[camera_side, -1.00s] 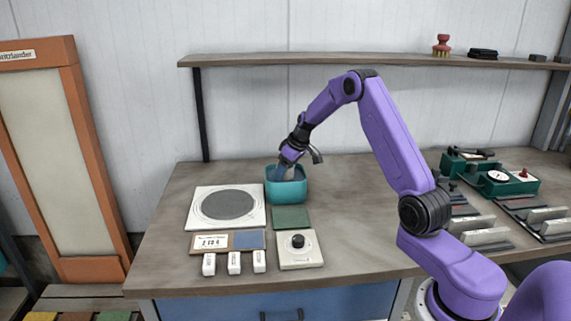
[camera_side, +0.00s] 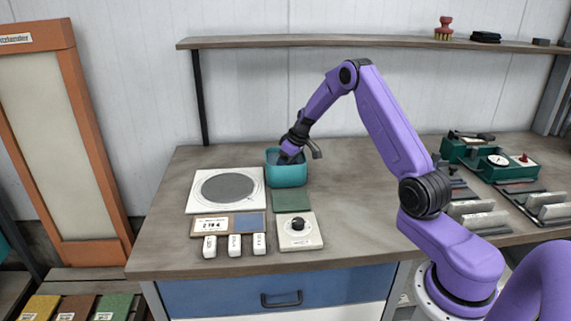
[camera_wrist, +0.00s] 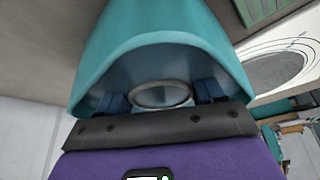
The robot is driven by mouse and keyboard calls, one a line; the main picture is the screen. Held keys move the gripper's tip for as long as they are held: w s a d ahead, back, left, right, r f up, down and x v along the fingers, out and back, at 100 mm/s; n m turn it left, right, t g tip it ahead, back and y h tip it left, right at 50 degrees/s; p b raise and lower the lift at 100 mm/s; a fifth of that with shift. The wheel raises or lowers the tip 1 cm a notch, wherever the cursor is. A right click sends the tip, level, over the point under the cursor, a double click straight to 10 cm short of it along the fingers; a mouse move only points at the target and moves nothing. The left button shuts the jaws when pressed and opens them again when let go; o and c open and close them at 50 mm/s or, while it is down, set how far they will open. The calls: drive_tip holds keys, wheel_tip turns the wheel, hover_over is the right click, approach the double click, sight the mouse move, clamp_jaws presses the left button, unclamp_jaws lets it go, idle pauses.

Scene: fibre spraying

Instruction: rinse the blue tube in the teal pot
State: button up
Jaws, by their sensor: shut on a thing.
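In the wrist view the teal pot (camera_wrist: 150,32) surrounds my gripper (camera_wrist: 162,97). The fingers are shut on the blue tube, whose round rim (camera_wrist: 162,94) shows between them inside the pot. The rest of the tube is hidden, and I cannot tell whether it touches the bottom.
The white scale (camera_side: 193,204) is to the left. A green pad (camera_side: 292,201) and a white knob box (camera_side: 300,231) lie in front. Open bench lies to the right.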

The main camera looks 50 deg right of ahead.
wheel_tip(320, 180, up, 10)
drive_tip(key=shift+f, duration=0.2)
idle(5.3)
drive_tip(key=shift+a, duration=0.1)
idle(0.4)
